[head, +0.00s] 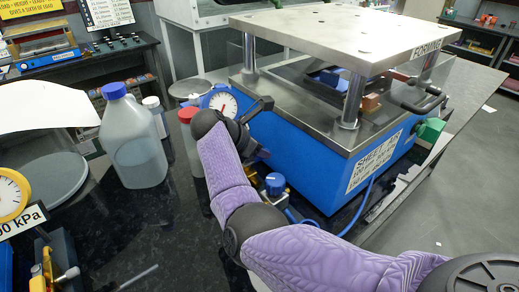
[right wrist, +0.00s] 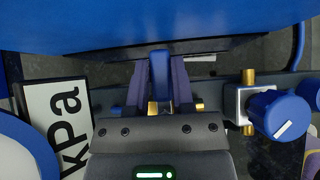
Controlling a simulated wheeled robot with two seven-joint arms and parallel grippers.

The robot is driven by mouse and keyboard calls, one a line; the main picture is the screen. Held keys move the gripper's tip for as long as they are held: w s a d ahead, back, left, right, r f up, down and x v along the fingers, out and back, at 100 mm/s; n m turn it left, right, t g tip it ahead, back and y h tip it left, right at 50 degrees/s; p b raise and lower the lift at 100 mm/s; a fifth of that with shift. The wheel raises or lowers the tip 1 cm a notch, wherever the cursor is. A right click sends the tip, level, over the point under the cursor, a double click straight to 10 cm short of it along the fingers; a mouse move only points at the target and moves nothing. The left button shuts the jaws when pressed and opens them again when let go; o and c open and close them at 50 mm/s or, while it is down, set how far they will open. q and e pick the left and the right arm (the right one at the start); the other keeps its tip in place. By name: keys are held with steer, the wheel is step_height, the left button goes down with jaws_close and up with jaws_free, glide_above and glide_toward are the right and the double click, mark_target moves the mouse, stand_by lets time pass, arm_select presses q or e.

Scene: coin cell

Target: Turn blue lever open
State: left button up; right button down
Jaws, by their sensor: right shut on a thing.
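The blue lever (right wrist: 159,78) stands between the two dark purple fingers of my right gripper (right wrist: 161,66) in the right wrist view. The fingers press on both its sides, so the gripper is shut on it. Brass fittings show on both sides at the lever's base. In the head view my right arm reaches in from the lower right, and its dark wrist hides most of the lever's place in front of the blue press. My left gripper is not in view.
A blue knob (right wrist: 279,114) on a valve with brass ends sits to the right; it also shows in the head view (head: 275,183). A kPa label (right wrist: 60,122) is at the left. The blue press (head: 290,150) stands close behind. A grey bottle (head: 136,145) stands on the dark bench.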

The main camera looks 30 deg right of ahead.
steer(key=n+t+p, duration=0.2)
steer(key=shift+w+a+r+n, duration=0.2)
steer(key=shift+w+n, duration=0.1)
steer(key=shift+w, duration=0.1)
steer(key=n+t+y+p, duration=0.2)
steer(key=n+p, duration=0.2)
steer(key=p, duration=0.1)
steer(key=w+a+n+t+y+p, duration=0.1)
steer(key=n+t+y+p, duration=0.1)
steer(key=n+p, duration=0.2)
steer(key=w+a+n+t+y+p, duration=0.1)
steer(key=n+t+y+p, duration=0.1)
steer(key=p, duration=0.5)
steer(key=shift+w+a+n+y, duration=0.2)
steer(key=shift+n+y, duration=0.4)
steer(key=shift+n, duration=0.5)
steer(key=shift+a+f+n, duration=0.1)
steer(key=shift+f+n, duration=0.2)
steer(key=shift+a+f+n+y, duration=0.1)
steer(key=shift+f+n+y, duration=0.05)
steer(key=shift+n+y, duration=0.2)
steer(key=shift+a+n+y, duration=0.45)
steer(key=shift+n+y, duration=0.4)
steer(key=shift+n, duration=0.1)
steer(key=shift+r, duration=0.2)
steer(key=shift+c, duration=2.4)
jaws_free()
steer(key=shift+w, duration=0.1)
steer(key=shift+r, duration=0.15)
